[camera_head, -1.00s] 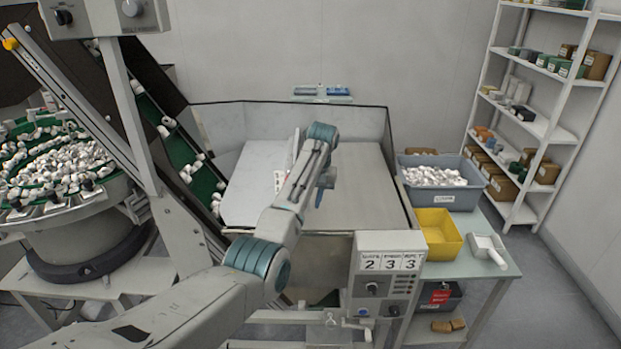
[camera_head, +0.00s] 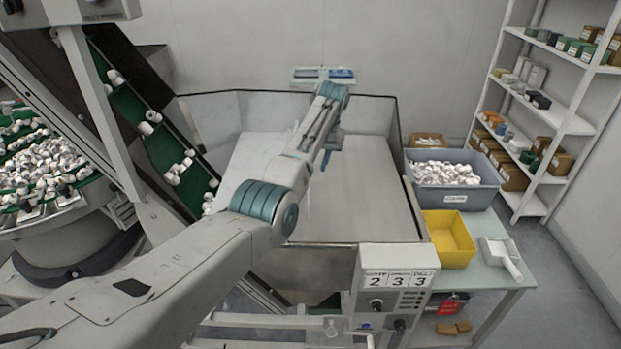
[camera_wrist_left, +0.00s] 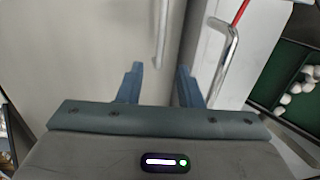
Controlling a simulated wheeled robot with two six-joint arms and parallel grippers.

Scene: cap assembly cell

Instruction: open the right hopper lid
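The hopper's right lid (camera_head: 365,195) is a flat beige-grey panel, lying closed beside the paler left lid (camera_head: 255,165). My left gripper (camera_head: 325,162) is above the lids near their seam, with my arm hiding part of the seam. In the left wrist view, its two blue fingers (camera_wrist_left: 160,78) are spread apart with nothing between them. A thin bar handle (camera_wrist_left: 162,38) stands on the beige panel beyond the fingertips. A second, bent bar handle (camera_wrist_left: 226,58) is to the right of the fingers, by the paler panel. My right gripper is not in view.
A conveyor with white caps (camera_head: 150,130) rises on the left. The control box (camera_head: 395,297) is at the hopper's front right. A side table holds a grey cap bin (camera_head: 455,197), a yellow bin (camera_head: 449,240) and a scoop (camera_head: 500,255). Shelves stand at the far right.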

